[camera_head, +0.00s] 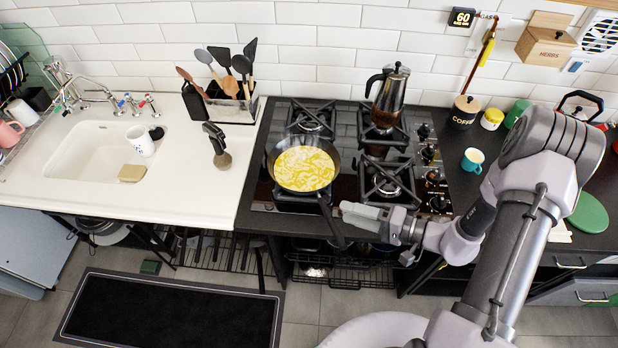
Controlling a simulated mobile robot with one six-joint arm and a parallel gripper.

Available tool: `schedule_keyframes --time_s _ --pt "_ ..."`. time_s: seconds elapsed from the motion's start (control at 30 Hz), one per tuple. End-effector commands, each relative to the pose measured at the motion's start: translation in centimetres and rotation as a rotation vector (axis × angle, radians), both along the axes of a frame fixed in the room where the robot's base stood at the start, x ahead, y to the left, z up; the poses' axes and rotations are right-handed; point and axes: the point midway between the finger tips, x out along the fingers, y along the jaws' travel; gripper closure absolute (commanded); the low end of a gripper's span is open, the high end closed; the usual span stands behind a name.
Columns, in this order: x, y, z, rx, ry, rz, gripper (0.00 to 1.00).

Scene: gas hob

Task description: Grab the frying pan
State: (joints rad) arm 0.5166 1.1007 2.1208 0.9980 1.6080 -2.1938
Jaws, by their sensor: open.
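The frying pan (304,168) is dark, with yellow food in it, and sits on the front left burner of the gas hob (348,148). Its dark handle (330,222) points toward the front and slightly right, past the counter edge. My gripper (352,212) is open and empty, just right of the handle. Its light grey fingers point left toward the handle. I cannot tell whether a finger touches the handle or how the fingers lie in height against it.
A silver moka pot (391,88) stands on the back right burner. The front right burner (386,182) is empty, with knobs (430,178) to its right. A teal mug (472,160) stands right of the hob. The white counter (215,190) left of the hob is mostly clear.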

Motion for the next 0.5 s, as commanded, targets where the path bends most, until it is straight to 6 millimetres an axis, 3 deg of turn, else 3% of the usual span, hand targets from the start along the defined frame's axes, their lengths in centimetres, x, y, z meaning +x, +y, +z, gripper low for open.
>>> schedule_keyframes --time_s 0.33,0.5 --pt "1.2 5.6 -0.9 -0.002 0.0 0.006 0.58" --pt "2.1 7.1 -1.2 -0.001 0.0 0.002 0.58"
